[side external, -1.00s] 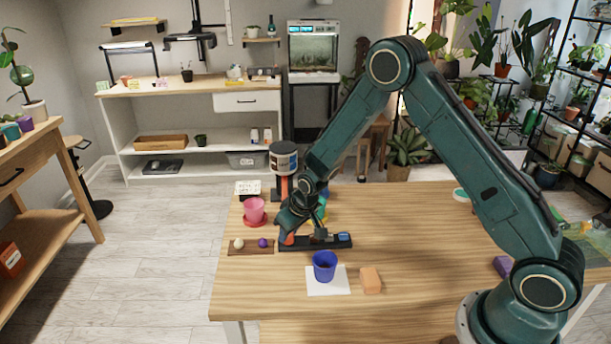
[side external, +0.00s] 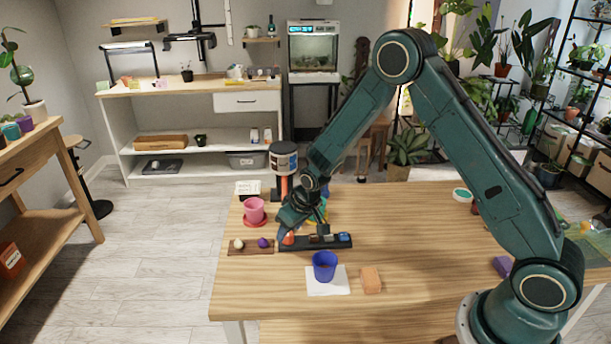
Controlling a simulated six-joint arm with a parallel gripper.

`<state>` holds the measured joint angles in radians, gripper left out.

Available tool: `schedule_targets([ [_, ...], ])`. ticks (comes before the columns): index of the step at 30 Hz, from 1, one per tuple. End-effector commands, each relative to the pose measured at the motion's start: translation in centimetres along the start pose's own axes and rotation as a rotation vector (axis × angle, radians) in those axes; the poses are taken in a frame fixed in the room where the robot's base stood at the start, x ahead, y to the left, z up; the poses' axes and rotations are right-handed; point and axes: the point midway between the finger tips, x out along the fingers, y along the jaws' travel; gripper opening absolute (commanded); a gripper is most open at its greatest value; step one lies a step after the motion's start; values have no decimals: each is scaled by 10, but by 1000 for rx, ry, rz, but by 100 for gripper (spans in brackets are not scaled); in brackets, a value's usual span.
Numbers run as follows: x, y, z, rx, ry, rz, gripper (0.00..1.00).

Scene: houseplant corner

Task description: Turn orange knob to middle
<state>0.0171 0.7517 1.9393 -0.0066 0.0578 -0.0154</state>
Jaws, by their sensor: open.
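The orange knob (side external: 289,238) sits at the left end of a dark panel (side external: 316,243) on the wooden table. A blue knob or button (side external: 344,237) is at the panel's right end, with small dark and reddish parts between. My gripper (side external: 302,228) is open just above the panel's left half, its left finger beside the orange knob. I cannot tell whether it touches the knob. The knob's pointing direction is too small to read.
A pink pot (side external: 254,209) stands on a red saucer at the left. A blue cup (side external: 325,265) stands on a white sheet, beside an orange block (side external: 370,279). The table's right half is mostly clear.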

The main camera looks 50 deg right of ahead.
Motion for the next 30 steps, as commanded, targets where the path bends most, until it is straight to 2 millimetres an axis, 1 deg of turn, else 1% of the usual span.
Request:
schedule_targets([
  [21,-91,0,-1,0,2,0,50],
  [27,-111,0,0,0,0,0,50],
  [30,-117,0,0,0,0,0,50],
])
